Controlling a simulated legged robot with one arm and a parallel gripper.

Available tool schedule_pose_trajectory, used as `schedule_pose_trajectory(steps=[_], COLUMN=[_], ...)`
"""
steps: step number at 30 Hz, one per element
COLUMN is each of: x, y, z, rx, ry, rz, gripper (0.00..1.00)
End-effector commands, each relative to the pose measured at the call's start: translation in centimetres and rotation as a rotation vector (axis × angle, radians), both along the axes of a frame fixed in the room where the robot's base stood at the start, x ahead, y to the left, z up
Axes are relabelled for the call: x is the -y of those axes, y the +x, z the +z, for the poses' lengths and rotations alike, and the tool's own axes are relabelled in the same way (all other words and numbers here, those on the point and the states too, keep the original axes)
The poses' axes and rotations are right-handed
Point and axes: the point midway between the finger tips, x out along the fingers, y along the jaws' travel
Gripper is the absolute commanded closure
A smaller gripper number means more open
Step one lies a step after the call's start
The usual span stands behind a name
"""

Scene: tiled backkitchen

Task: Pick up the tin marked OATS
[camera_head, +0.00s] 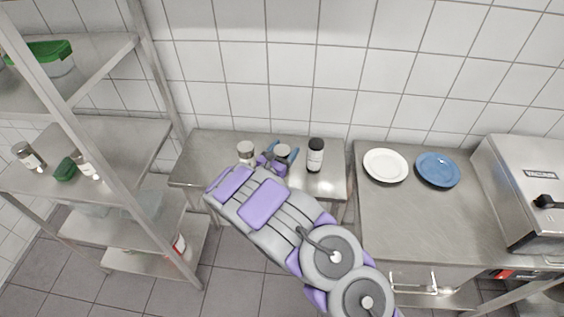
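Three small containers stand on the steel table (217,145) by the wall. One is a jar with a grey lid (246,149) at the left. One is a grey-lidded container (283,151) in the middle. One is a taller container with a black lid and a pale label (315,156) at the right. I cannot read OATS on any of them. My gripper (281,153) is at the middle container, with blue finger parts showing on both sides of it. My arm hides its lower part, so I cannot tell whether the fingers touch it.
A white plate (385,165) and a blue plate (437,170) lie on the right counter, beside a steel appliance (525,190). A metal shelf rack (105,140) with jars and a green-lidded tub (45,56) stands at the left.

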Motion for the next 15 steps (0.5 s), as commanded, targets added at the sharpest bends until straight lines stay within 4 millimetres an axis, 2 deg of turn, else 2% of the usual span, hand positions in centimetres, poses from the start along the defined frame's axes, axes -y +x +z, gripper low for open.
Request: schedule_pose_trajectory(steps=[1,15], x=[-0.16,0.58], y=[-0.03,0.05], z=[-0.05,0.04], rx=[0.000,-0.002], ry=[-0.001,0.008], rz=[0.001,0.001], gripper=[0.35,0.78])
